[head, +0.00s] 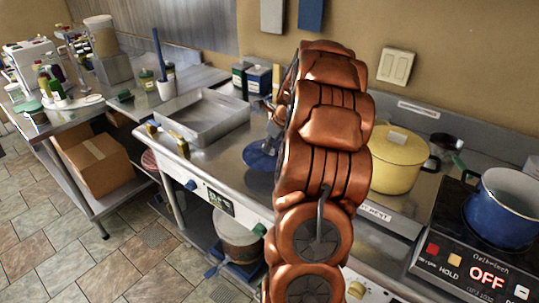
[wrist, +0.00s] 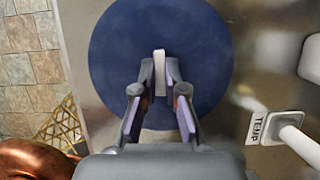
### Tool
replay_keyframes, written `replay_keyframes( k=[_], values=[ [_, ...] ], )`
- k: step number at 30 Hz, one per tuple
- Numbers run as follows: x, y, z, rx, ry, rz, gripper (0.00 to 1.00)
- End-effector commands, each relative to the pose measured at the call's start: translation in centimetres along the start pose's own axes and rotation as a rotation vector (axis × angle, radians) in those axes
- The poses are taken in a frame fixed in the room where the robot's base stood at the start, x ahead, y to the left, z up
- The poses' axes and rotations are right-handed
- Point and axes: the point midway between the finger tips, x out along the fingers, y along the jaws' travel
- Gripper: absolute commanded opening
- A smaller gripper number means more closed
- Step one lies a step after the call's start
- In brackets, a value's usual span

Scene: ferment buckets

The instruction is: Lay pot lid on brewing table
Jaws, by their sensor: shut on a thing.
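The pot lid (wrist: 110,65) is a blue disc with a pale upright handle (wrist: 159,65). In the wrist view my gripper (wrist: 160,78) is shut on the handle, one finger on each side. In the head view the blue lid (head: 258,157) shows left of my copper arm, over the steel brewing table (head: 222,148) near its front side. My arm hides part of the lid. I cannot tell whether its underside touches the table. A blue pot (head: 505,210), open at the top, stands at the right on a black hot plate.
A steel tray (head: 205,118) sits on the table left of the lid. A yellow lidded pot (head: 395,160) stands right of my arm. Dark boxes (head: 258,80) stand behind. A control panel (head: 215,197) runs along the table's front. Bare steel lies around the lid.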

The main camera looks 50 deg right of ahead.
Motion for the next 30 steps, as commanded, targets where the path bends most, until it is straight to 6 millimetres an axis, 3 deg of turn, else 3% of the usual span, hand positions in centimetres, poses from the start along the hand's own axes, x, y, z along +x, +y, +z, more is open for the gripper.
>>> replay_keyframes(
  k=[12, 22, 23, 30],
  values=[
    [4.0, 0.1, -1.7, -0.001, 0.002, 0.004, 0.0],
    [4.1, 0.0, -1.7, -0.002, 0.001, 0.001, 0.0],
    [4.2, 0.0, -1.7, -0.002, 0.001, 0.001, 0.13],
    [4.1, 0.0, -1.7, -0.002, 0.001, 0.0, 0.36]
  ],
)
